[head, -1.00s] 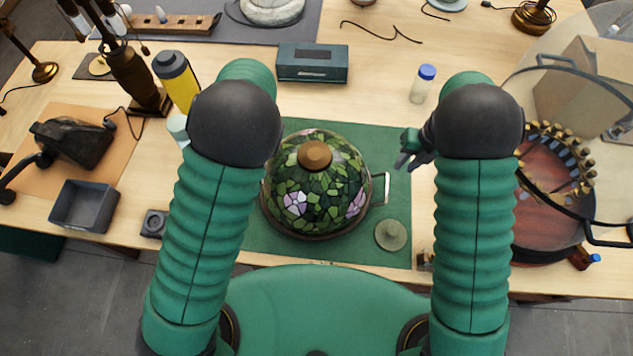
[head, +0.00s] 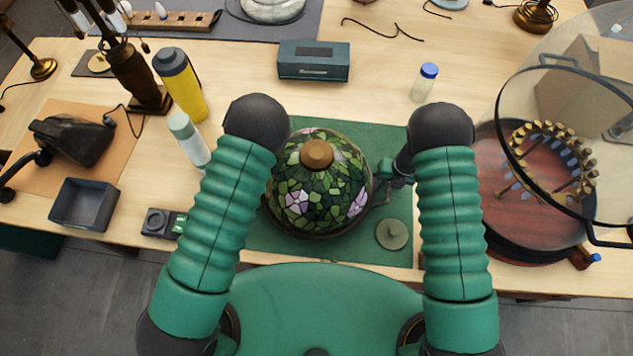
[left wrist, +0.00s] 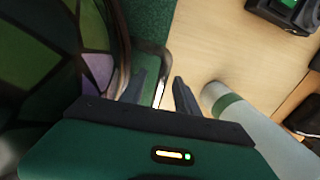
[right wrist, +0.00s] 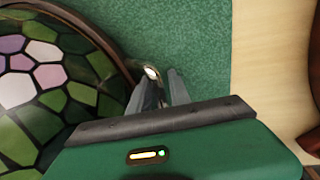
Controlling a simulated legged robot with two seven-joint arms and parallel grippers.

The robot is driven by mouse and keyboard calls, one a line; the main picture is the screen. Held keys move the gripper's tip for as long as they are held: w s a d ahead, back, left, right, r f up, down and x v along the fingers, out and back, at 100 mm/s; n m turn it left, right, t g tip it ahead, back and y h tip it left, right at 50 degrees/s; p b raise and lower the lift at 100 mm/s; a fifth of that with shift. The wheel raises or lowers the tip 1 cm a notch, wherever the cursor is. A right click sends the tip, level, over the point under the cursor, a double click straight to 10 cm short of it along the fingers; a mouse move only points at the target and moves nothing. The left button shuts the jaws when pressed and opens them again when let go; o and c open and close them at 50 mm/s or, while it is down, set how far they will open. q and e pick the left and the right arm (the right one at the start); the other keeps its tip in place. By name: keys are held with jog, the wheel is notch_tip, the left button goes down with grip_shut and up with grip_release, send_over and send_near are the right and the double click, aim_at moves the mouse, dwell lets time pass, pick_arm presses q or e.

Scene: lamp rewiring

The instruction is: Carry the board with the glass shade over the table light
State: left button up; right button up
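A domed stained-glass shade (head: 322,190) in green and lilac, with a bronze cap, sits on the green mat (head: 290,250). The board beneath it is mostly hidden; its metal handle shows at the right (head: 380,196). My right gripper (head: 388,182) is at that handle; in the right wrist view its fingers (right wrist: 160,82) are apart, with the handle's end (right wrist: 151,72) at their tips. My left gripper is hidden in the head view. In the left wrist view its open fingers (left wrist: 160,88) straddle the left handle (left wrist: 159,93). I cannot tell which lamp is the table light.
A bronze lamp (head: 130,75) stands at back left, beside a yellow bottle (head: 182,85) and a white bottle (head: 190,140). A teal box (head: 313,62) is behind the mat.

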pick_arm(q)
jog(key=shift+a+f, duration=0.1)
pick_arm(e)
jog(key=shift+a, duration=0.1)
pick_arm(q)
jog(key=c, duration=0.4)
pick_arm(e)
jog(key=c, duration=0.4)
pick_arm(q)
grip_shut()
pick_arm(e)
grip_shut()
